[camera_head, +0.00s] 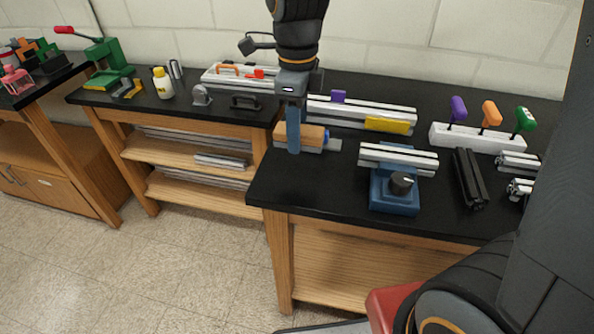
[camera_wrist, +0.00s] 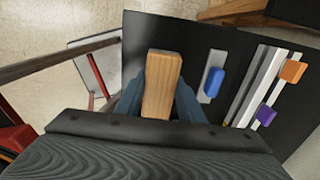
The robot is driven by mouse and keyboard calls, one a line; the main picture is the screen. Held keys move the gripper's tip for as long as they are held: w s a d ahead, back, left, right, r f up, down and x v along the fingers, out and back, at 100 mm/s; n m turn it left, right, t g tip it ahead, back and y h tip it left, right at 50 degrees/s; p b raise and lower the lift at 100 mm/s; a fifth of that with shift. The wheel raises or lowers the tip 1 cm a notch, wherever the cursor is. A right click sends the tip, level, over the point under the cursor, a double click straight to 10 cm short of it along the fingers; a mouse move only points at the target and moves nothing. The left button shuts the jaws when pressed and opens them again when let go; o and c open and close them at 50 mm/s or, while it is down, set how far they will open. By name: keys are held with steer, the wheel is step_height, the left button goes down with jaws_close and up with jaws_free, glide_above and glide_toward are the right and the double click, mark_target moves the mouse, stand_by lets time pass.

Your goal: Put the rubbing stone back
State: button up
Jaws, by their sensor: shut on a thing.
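My gripper (camera_head: 293,132) points down over the left front part of the near black bench (camera_head: 278,190). Its blue fingers are shut on a tan, wood-grained block (camera_head: 281,138), apparently the rubbing stone. In the wrist view the block (camera_wrist: 162,82) sits between the two fingers (camera_wrist: 160,98), its long side pointing away from the camera. I cannot tell whether it touches the bench top. Beside it, to the right, lies a grey plate (camera_head: 334,145) with a blue piece (camera_wrist: 213,82) on it. The fingers hide part of the block in the head view.
A silver rail (camera_head: 362,110) with a purple clip and yellow label lies behind. A blue fixture (camera_head: 394,195) with a black knob, a black profile (camera_head: 470,178) and a white holder (camera_head: 478,137) with coloured handles stand right.

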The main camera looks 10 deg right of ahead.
steer(key=p, duration=0.1)
glide_above(297, 176)
step_height(297, 176, down, 8)
steer(key=shift+s+f, duration=0.1)
steer(key=shift+f+p, duration=0.4)
steer(key=shift+p, duration=0.2)
steer(key=shift+f, duration=0.15)
